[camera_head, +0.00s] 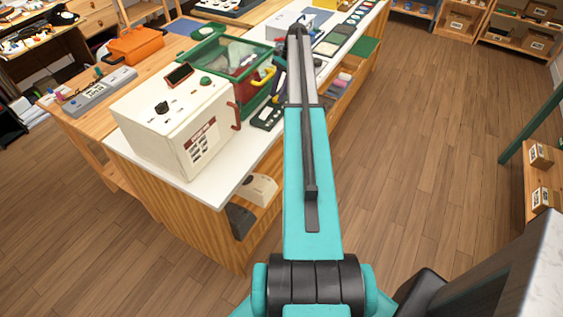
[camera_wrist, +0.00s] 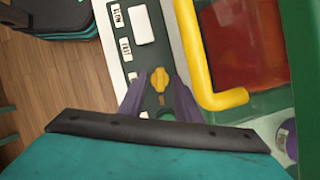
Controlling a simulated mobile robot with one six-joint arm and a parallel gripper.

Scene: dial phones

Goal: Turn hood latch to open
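A yellow knob (camera_wrist: 160,81), which looks like the latch, sits on a dark strip of a narrow control panel (camera_wrist: 142,60) in the wrist view. My gripper (camera_wrist: 159,84) has its two purple fingers spread, one on each side of the knob, with small gaps visible. I cannot tell how deep the fingertips reach. The green-framed box with a clear hood (camera_head: 231,58) stands on the white-topped bench in the head view. Its yellow handle (camera_wrist: 236,98) is just right of my fingers in the wrist view. In the head view my arm hides the knob.
A cream box (camera_head: 178,122) with a red handle stands left of the green box. The dark panel (camera_head: 267,117) lies between the green box and my arm. An orange case (camera_head: 136,45) and a grey device (camera_head: 95,90) lie farther left.

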